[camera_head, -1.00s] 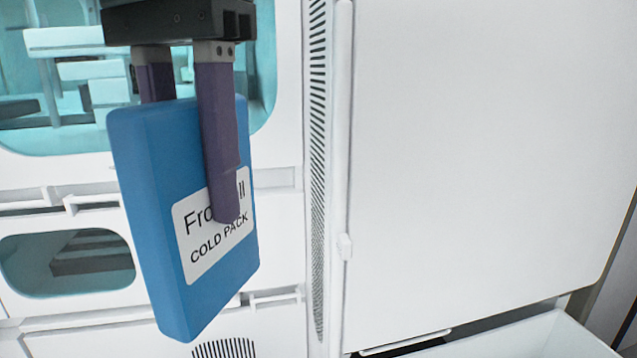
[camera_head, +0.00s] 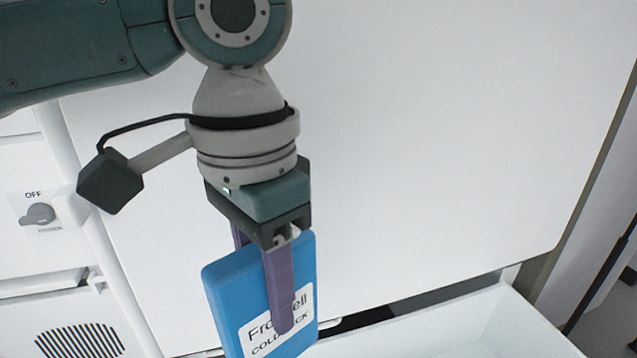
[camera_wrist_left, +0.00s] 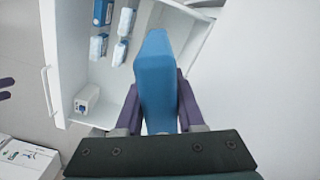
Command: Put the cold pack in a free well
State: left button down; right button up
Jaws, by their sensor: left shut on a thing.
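The cold pack (camera_head: 232,298) is a blue slab with a white label. My left gripper (camera_head: 272,290) is shut on it, one purple finger across the label side, and holds it upright with its lower end out of the picture. In the left wrist view the cold pack (camera_wrist_left: 156,78) stands between the purple fingers of my left gripper (camera_wrist_left: 160,108), over or near an open white drawer (camera_wrist_left: 85,65). The drawer's rim also shows in the head view (camera_head: 545,325). No well can be made out.
In the left wrist view, several blue and white packs (camera_wrist_left: 103,12) and a small white box (camera_wrist_left: 87,98) lie in the drawer. A large white door panel (camera_head: 440,130) stands behind my arm. A knob marked OFF (camera_head: 38,214) is at the left.

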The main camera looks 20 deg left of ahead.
pick_arm(q)
jog(key=s+d+f+m+b, duration=0.1)
jog(key=f+m+b, duration=0.1)
jog(key=f+b, duration=0.6)
jog(key=s+d+f+m+b, duration=0.2)
jog(key=f+b, duration=0.5)
jog(key=f, duration=1.1)
jog(key=shift+d+f+m+b, duration=0.15)
jog(key=shift+f+m+b, duration=0.15)
jog(key=shift+m, duration=0.2)
notch_tip(320, 180, down, 5)
jog(key=b, duration=0.2)
jog(key=shift+r+b, duration=0.1)
jog(key=shift+b, duration=0.3)
jog(key=shift+f+b, duration=0.85)
jog(key=shift+f, duration=0.9)
jog(key=shift+f, duration=0.1)
jog(key=shift+f+b, duration=0.85)
jog(key=shift+f, duration=0.3)
